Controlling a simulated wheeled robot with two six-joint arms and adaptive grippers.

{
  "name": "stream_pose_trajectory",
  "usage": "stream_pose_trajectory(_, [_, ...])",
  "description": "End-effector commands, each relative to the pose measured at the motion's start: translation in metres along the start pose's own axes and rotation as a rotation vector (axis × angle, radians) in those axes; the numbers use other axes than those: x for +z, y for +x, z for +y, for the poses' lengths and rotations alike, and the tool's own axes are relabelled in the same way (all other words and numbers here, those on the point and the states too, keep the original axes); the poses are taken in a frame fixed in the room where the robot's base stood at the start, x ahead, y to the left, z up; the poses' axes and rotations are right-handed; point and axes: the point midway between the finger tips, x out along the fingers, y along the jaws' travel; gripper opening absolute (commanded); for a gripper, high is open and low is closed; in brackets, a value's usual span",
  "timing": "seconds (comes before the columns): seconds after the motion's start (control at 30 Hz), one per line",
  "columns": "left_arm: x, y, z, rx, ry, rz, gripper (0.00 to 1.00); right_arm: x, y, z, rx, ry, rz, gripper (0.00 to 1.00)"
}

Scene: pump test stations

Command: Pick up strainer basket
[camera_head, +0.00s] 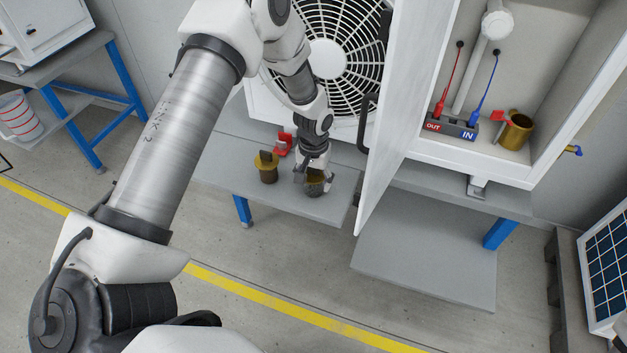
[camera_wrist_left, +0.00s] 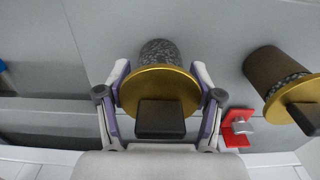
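A strainer basket (camera_head: 314,189) with dark speckled mesh is at my left gripper (camera_head: 314,180), over the grey bench. In the left wrist view its gold flange (camera_wrist_left: 160,84) and black block handle lie between my left fingers (camera_wrist_left: 160,88). The finger pads meet the flange on both sides. Its mesh end points away from the camera; whether it touches the bench is unclear. A second basket (camera_head: 267,168), gold-flanged with a brown body, stands just left of it; it also shows at right in the left wrist view (camera_wrist_left: 283,84). My right gripper is out of view.
A small red part (camera_head: 284,144) is behind the baskets on the bench (camera_head: 228,172). A fan grille (camera_head: 328,60) rises behind. An open white cabinet door (camera_head: 405,110) stands close right of my gripper. A brass cup (camera_head: 516,131) is inside the cabinet.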

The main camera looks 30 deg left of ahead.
Motion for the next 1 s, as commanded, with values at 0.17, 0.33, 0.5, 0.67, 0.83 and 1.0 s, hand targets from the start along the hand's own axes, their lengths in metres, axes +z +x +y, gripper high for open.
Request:
stream_pose_trajectory(0.17, [0.000, 0.000, 0.000, 0.000, 0.000, 0.000, 0.46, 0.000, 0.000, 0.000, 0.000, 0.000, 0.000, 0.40])
stream_pose_trajectory(0.33, [0.000, -0.003, 0.000, 0.000, -0.001, 0.001, 0.46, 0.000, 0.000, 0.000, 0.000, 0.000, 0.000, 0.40])
stream_pose_trajectory(0.5, [-0.001, -0.016, 0.000, 0.001, -0.001, 0.002, 0.46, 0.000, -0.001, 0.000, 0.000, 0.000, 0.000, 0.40])
stream_pose_trajectory(0.67, [-0.001, -0.039, 0.000, 0.001, -0.001, 0.003, 0.45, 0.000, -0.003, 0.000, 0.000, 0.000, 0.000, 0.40])
stream_pose_trajectory(0.83, [0.037, -0.039, 0.013, -0.001, 0.003, -0.003, 0.45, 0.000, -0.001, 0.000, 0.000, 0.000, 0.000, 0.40])
stream_pose_trajectory(1.0, [0.084, -0.043, 0.029, -0.003, 0.005, -0.003, 0.45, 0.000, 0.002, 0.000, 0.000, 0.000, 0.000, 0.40])
